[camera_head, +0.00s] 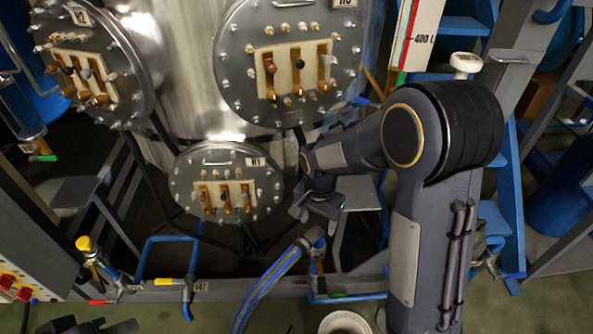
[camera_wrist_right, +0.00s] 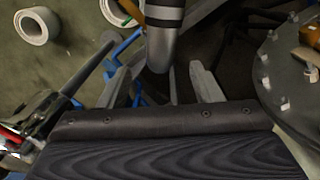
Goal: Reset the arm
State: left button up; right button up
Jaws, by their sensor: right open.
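My right arm (camera_head: 405,235) rises from the bottom right, bends at a high elbow and reaches left toward the steel vessel. My right gripper (camera_head: 312,210) hangs beside the lower round flange plate (camera_head: 228,216), just right of its rim. In the right wrist view the two fingers of the gripper (camera_wrist_right: 160,80) stand apart with nothing held. A dark pipe end (camera_wrist_right: 163,45) shows between and beyond them; I cannot tell whether it touches. A dark piece at the bottom left edge seems to be my left gripper (camera_head: 95,326), mostly cut off.
Two larger flange plates (camera_head: 232,55) (camera_head: 135,95) sit above on the vessel. A control panel (camera_head: 18,285) stands left, a blue ladder frame (camera_head: 512,200) right. A white roll (camera_head: 345,322) is on the floor.

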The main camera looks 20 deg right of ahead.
jog(key=s+r+n+t+y+p, duration=0.2)
jog(key=s+r+n+t+p, duration=0.1)
jog(key=s+r, duration=0.7)
jog(key=s+r+n+t+y+p, duration=0.2)
jog(key=s+r+n+p, duration=0.3)
jog(key=r, duration=1)
jog(key=s+t+p, duration=0.1)
jog(key=s+p, duration=0.2)
jog(key=s, duration=0.1)
jog(key=shift+s, duration=0.4)
jog(key=shift+d, duration=0.1)
jog(key=shift+c, duration=0.3)
